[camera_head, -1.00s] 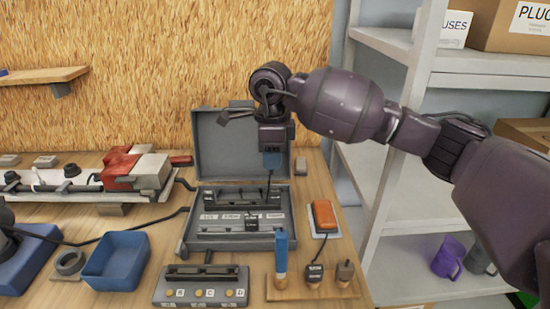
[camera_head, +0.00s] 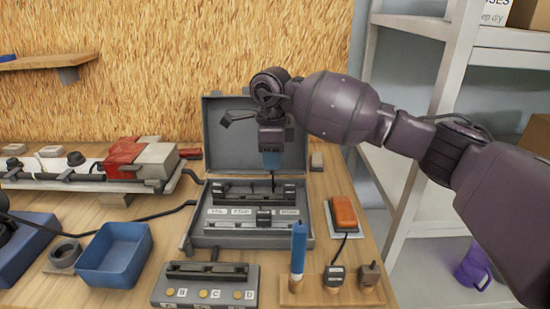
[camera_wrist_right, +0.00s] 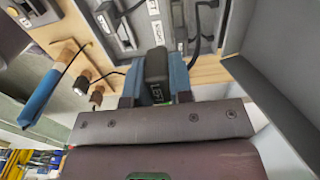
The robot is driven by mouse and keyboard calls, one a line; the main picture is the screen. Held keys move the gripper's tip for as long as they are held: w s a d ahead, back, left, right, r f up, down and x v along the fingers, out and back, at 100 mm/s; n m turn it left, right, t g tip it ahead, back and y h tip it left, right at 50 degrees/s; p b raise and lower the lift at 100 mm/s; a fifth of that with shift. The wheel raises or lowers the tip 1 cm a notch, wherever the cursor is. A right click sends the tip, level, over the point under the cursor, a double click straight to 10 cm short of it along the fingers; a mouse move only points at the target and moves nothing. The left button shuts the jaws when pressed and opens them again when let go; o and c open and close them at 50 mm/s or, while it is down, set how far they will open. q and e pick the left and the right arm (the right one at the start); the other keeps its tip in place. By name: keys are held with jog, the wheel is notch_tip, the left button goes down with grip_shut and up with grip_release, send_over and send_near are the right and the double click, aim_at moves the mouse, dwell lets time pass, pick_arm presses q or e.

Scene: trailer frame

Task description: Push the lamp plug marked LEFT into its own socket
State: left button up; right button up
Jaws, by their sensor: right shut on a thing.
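My right gripper (camera_head: 270,162) has blue fingertips and hangs in front of the open lid of a grey case (camera_head: 188,238), above its panel. In the right wrist view the gripper (camera_wrist_right: 155,92) is shut on a dark plug marked LEFT (camera_wrist_right: 156,68), held between the blue fingers. A dark cable hangs below the gripper in the head view. My left gripper is not in view.
A grey block (camera_head: 208,276) with lettered studs stands in front of the case. A wooden stand (camera_head: 310,293) with a blue-handled tool (camera_head: 298,248) and two dark plugs is at right front. An orange box (camera_head: 343,213) lies right; a blue tray (camera_head: 115,255) lies left.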

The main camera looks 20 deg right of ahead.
jog(key=w+f+b, duration=0.1)
jog(key=w+a+f+b, duration=0.1)
jog(key=f, duration=0.1)
jog(key=shift+w+f, duration=0.2)
jog(key=shift+w, duration=0.15)
jog(key=shift+a+f+b, duration=0.1)
jog(key=shift+f+b, duration=0.45)
jog(key=shift+f, duration=1.45)
